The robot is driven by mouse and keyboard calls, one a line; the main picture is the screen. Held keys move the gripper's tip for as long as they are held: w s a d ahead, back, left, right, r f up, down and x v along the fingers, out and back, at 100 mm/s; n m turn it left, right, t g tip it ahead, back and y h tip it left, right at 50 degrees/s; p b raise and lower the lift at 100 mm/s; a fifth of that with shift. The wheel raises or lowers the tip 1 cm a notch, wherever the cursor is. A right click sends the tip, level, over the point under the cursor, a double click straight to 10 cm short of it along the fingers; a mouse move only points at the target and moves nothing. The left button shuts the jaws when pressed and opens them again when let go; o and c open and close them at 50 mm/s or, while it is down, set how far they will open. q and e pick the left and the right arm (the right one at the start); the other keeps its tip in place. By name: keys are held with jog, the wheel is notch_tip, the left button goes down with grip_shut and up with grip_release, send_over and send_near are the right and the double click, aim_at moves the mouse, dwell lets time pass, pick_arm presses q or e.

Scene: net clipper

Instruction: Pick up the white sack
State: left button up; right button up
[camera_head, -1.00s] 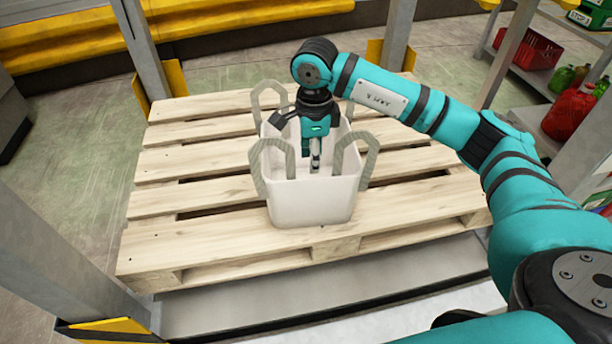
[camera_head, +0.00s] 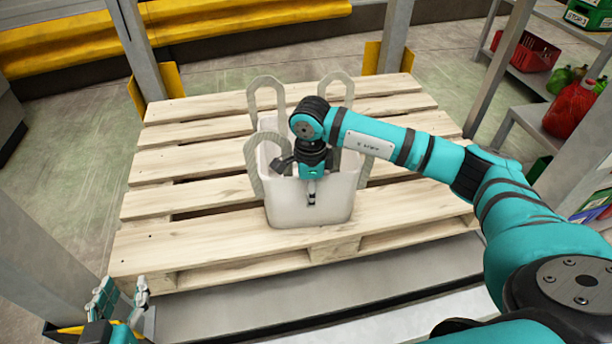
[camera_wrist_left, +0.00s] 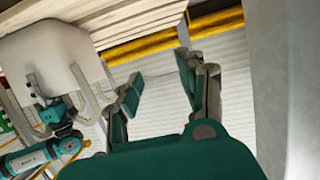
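The white sack (camera_head: 285,207) stands upright on the wooden pallet (camera_head: 175,243), with several grey loop handles sticking up. It also shows upper left in the left wrist view (camera_wrist_left: 50,58). My right gripper (camera_head: 312,197) points down at the sack's front rim, with a finger visible against the front wall. My arm hides part of the rim and a handle; I cannot tell whether the fingers are shut on the wall. My left gripper (camera_head: 121,293) is low at the left, in front of the pallet and away from the sack. Its fingers are apart and empty in the left wrist view (camera_wrist_left: 158,95).
Grey rack posts (camera_head: 140,50) stand around the pallet. A yellow guard rail (camera_head: 230,18) runs behind. Bare pallet boards surround the sack.

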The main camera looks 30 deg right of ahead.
jog(key=shift+f, duration=0.6)
grip_shut()
jog(key=shift+r, duration=0.1)
